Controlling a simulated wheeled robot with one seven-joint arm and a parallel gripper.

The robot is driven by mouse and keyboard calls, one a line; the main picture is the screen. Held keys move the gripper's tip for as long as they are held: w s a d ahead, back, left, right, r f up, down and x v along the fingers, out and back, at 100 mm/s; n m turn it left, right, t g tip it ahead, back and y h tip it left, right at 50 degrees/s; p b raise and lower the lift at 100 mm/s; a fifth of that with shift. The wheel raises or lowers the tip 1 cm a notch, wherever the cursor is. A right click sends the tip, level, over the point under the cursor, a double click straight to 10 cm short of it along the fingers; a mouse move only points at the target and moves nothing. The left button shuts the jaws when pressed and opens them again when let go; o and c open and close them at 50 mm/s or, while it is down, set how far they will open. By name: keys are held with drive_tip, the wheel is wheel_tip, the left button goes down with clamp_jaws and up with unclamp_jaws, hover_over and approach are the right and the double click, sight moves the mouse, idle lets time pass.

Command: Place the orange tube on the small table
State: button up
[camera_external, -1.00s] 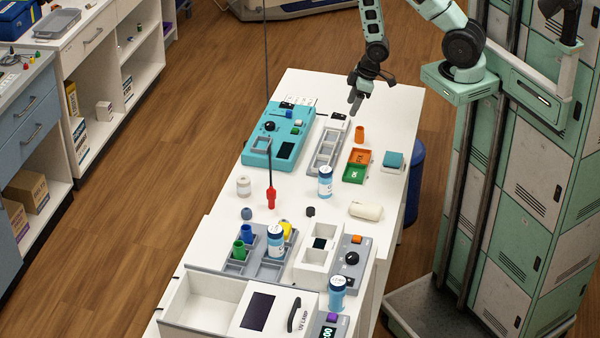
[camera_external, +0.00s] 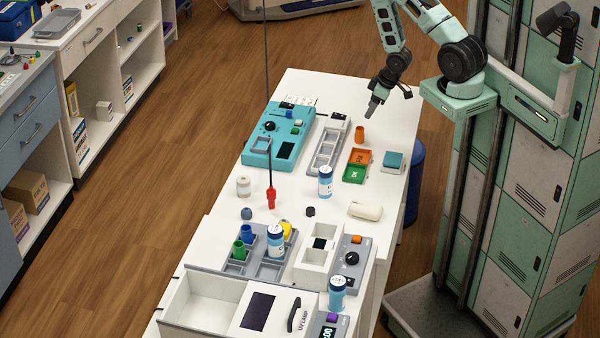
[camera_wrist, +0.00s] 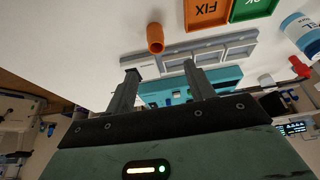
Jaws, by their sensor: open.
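The orange tube (camera_external: 360,134) stands upright on the white table (camera_external: 395,110), near its far right part, beside the orange and green trays. In the wrist view the tube (camera_wrist: 155,38) is just beyond my fingertips, with its open end showing. My gripper (camera_external: 373,108) is above the table, a little up and right of the tube in the external view. In the wrist view its two fingers (camera_wrist: 161,72) are apart with nothing between them. No separate small table can be made out with certainty.
The orange tray (camera_external: 360,156) and green tray (camera_external: 355,173) are close to the tube. A grey slotted rack (camera_external: 326,150) lies left of it, and a teal device (camera_external: 262,150) further left. A teal-topped block (camera_external: 393,160) is at the right edge. Bare tabletop lies behind the tube.

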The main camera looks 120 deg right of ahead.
sight(355, 133)
drive_tip(key=b+x, duration=0.4)
drive_tip(key=x, duration=0.2)
drive_tip(key=shift+f, duration=0.1)
drive_tip(key=shift+w+d+f, duration=0.2)
drive_tip(key=shift+f, duration=0.3)
drive_tip(key=shift+s+p+x, duration=0.2)
drive_tip(key=shift+p+x, duration=0.25)
drive_tip(key=shift+x, duration=0.9)
drive_tip(key=shift+s+p+x, duration=0.15)
drive_tip(key=shift+p+x, duration=0.3)
drive_tip(key=shift+x, duration=0.9)
drive_tip(key=shift+f, duration=0.1)
drive_tip(key=c, duration=1.1)
drive_tip(key=shift+r+b, duration=0.85)
drive_tip(key=shift+r, duration=4.15)
